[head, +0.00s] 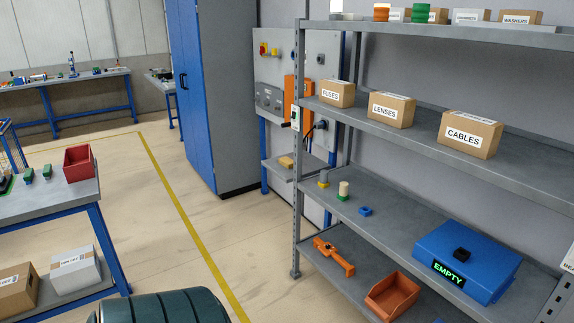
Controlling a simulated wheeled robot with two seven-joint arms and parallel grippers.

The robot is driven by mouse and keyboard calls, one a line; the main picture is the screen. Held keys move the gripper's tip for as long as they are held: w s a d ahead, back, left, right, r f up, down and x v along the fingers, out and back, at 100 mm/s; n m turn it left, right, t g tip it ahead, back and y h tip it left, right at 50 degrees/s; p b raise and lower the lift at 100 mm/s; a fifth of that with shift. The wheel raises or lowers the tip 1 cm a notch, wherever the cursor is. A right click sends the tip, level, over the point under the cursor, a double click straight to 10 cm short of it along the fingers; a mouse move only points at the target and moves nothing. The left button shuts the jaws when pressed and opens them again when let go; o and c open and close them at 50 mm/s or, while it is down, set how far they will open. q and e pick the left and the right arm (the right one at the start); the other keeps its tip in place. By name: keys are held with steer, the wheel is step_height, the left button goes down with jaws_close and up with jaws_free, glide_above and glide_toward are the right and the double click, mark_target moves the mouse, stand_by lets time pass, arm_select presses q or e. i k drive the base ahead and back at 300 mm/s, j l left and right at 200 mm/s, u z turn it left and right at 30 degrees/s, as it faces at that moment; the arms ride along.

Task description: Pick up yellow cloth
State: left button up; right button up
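I see nothing that I can clearly tell is a yellow cloth. A small flat yellowish item (286,161) lies on the low shelf under the grey control panel, at the back middle of the head view. It is too small to tell whether it is cloth. Neither of my grippers is in view.
A grey shelf rack (405,216) on the right holds labelled boxes, a blue EMPTY case (467,259) and an orange bin (392,296). A workbench (55,198) with a red bin (78,163) stands left. The floor between, with a yellow line (190,235), is largely clear.

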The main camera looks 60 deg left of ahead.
mark_target(288, 163)
steer(key=u, duration=2.05)
steer(key=i+l, duration=0.25)
steer(key=i, duration=0.2)
steer(key=i+l, duration=0.2)
steer(key=i, duration=0.25)
steer(key=i+l, duration=0.25)
steer(key=i, duration=0.2)
steer(key=j+u, duration=0.05)
